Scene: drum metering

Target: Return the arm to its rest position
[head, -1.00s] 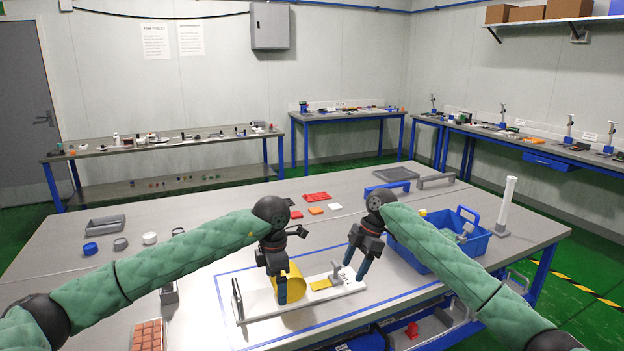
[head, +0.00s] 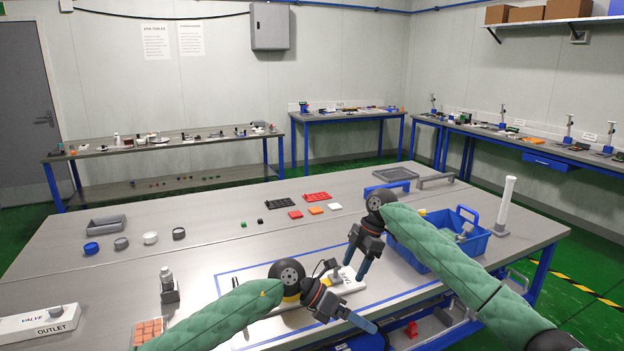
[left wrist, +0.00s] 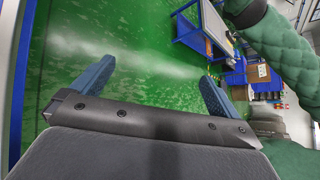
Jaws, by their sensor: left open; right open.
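My left gripper (head: 356,321) is low at the front of the table in the head view, pointing right and down. In the left wrist view its two blue fingers (left wrist: 157,78) are spread with only green floor between them. My right gripper (head: 358,265) hangs open with fingers down over the right part of the white board (head: 350,283). I cannot tell whether it touches the board. My left arm covers most of the board. Only a little yellow, perhaps the drum (head: 291,291), shows at my left wrist.
A blue bin (head: 411,257) stands to the right, by a white post (head: 506,205). At left are an OUTLET block (head: 40,326), a grey fixture (head: 168,288) and a tray of orange-brown blocks (head: 147,331).

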